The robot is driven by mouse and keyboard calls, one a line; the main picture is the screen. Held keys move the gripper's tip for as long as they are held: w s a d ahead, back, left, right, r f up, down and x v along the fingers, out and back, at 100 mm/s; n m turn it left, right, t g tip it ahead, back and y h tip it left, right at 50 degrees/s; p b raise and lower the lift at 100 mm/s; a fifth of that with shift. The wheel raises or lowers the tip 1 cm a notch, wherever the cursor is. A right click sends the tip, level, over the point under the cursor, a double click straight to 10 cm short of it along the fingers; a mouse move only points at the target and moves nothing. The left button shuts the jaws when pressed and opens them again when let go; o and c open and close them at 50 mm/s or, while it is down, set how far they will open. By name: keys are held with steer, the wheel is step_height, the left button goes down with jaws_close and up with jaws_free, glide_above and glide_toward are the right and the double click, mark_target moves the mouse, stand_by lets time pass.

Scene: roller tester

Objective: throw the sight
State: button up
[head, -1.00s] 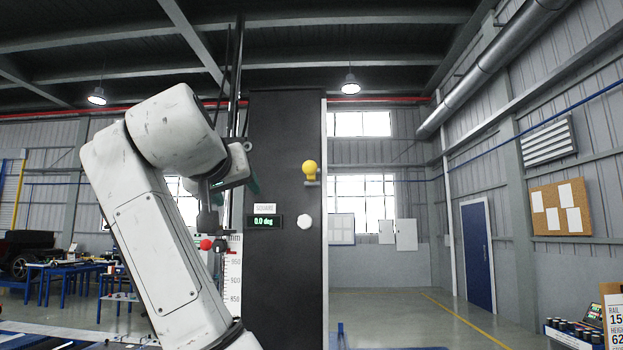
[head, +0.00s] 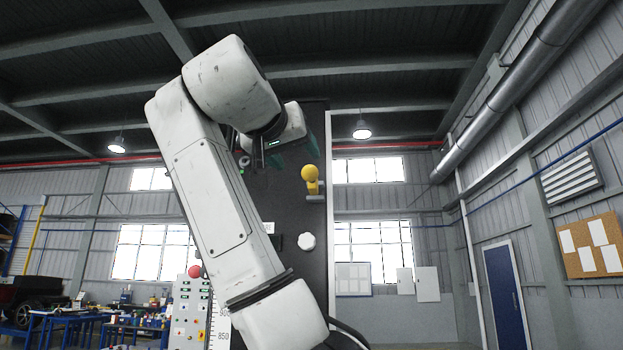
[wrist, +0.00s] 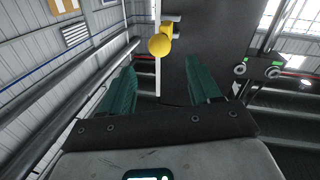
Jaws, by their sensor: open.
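A yellow ball-ended handle (head: 310,175) sticks out on a grey bracket at the right edge of a dark upright panel (head: 290,206). In the wrist view the yellow handle (wrist: 160,42) shows beyond the fingertips, roughly between them and slightly left of the panel. My gripper (head: 293,150) has green fingers, spread apart and empty, up and left of the handle in the head view. In the wrist view my gripper (wrist: 162,72) is open, with nothing between the fingers and apart from the handle. Nothing in view is labelled as the sight.
A white knob (head: 306,241) sits on the panel below the handle. My arm hides most of the panel's left side and its display. A control box with a red button (head: 195,271) stands at lower left. Air right of the panel is clear.

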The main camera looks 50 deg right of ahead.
mark_target(307, 169)
steer(key=p+x, duration=0.2)
steer(key=x, duration=0.7)
steer(key=shift+w+d, duration=0.1)
steer(key=shift+d, duration=0.1)
jaws_close()
stand_by(0.3)
